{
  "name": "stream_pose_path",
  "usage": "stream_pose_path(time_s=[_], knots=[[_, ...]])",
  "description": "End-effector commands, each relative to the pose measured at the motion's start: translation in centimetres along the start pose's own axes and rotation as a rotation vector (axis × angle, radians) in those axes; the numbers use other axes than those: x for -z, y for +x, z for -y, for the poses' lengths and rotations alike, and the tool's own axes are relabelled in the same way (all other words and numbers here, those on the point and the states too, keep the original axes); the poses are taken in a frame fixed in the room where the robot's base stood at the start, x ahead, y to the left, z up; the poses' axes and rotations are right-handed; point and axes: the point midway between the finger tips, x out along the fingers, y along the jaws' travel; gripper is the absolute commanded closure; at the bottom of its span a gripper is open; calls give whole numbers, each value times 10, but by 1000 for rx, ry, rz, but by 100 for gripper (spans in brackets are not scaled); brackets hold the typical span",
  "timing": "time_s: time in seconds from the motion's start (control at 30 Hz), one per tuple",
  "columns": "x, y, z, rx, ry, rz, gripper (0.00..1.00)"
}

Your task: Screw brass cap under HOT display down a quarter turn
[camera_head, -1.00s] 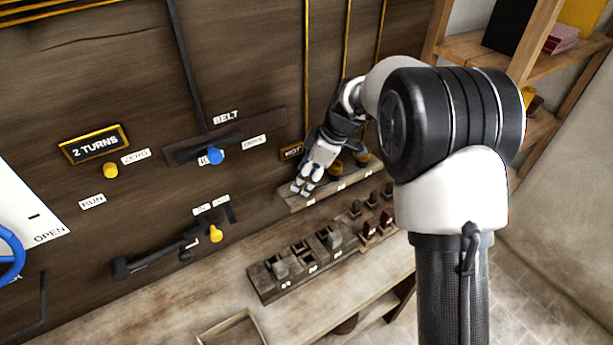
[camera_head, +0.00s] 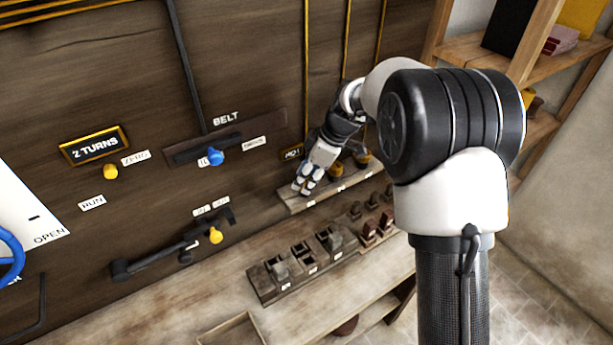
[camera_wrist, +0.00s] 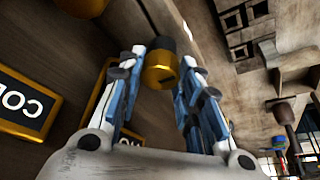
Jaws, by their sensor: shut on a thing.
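The HOT display (camera_head: 292,153) is a small dark plate with a gold frame on the wall, partly covered by my arm in the head view. My gripper (camera_head: 303,187) is below it at a narrow wooden shelf, pointing down. In the wrist view my gripper (camera_wrist: 164,66) has its blue-padded fingers on both sides of a brass cap (camera_wrist: 160,74) with a dark slot mark and a dark top. It is shut on that cap. In the head view the fingers hide the cap.
Two more brass caps, one (camera_head: 336,169) and another (camera_head: 362,160), stand to the right on the same shelf (camera_head: 322,197). A framed sign (camera_wrist: 28,106) is at the left in the wrist view. A wooden rack (camera_head: 268,288) of small blocks lies on the bench below.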

Motion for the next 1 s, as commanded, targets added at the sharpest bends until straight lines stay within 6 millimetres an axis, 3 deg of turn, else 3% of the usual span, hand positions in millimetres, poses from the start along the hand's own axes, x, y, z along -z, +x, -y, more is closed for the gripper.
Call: stream_pose_path(time_s=[0.37, 1.0], knots=[[1, 1, 2, -54, 131, -1, 92], [4, -2, 5, -278, 672, 1, 92]])
